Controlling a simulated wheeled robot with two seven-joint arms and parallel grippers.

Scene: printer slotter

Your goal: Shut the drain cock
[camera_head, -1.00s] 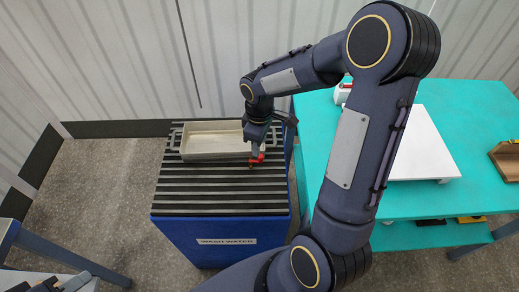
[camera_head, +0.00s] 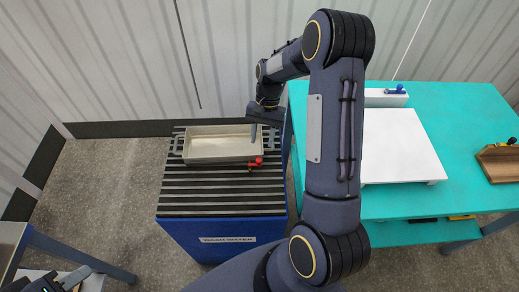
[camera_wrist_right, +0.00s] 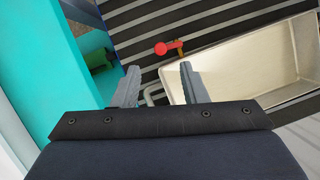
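The drain cock (camera_head: 256,162) has a red handle and sits at the front right of a pale metal tray (camera_head: 215,158). In the right wrist view, the cock's red handle (camera_wrist_right: 166,47) points left, roughly crosswise to its brass body (camera_wrist_right: 181,50) beside the tray (camera_wrist_right: 255,75). My right gripper (camera_head: 258,130) is above the tray's right end, apart from the cock.
The tray rests on a black slatted top (camera_head: 220,203) of a blue wash-water bin (camera_head: 228,240). A turquoise table (camera_head: 465,125) to the right holds a white board (camera_head: 398,148), a white block with a blue knob (camera_head: 388,97) and a wooden holder (camera_head: 500,162).

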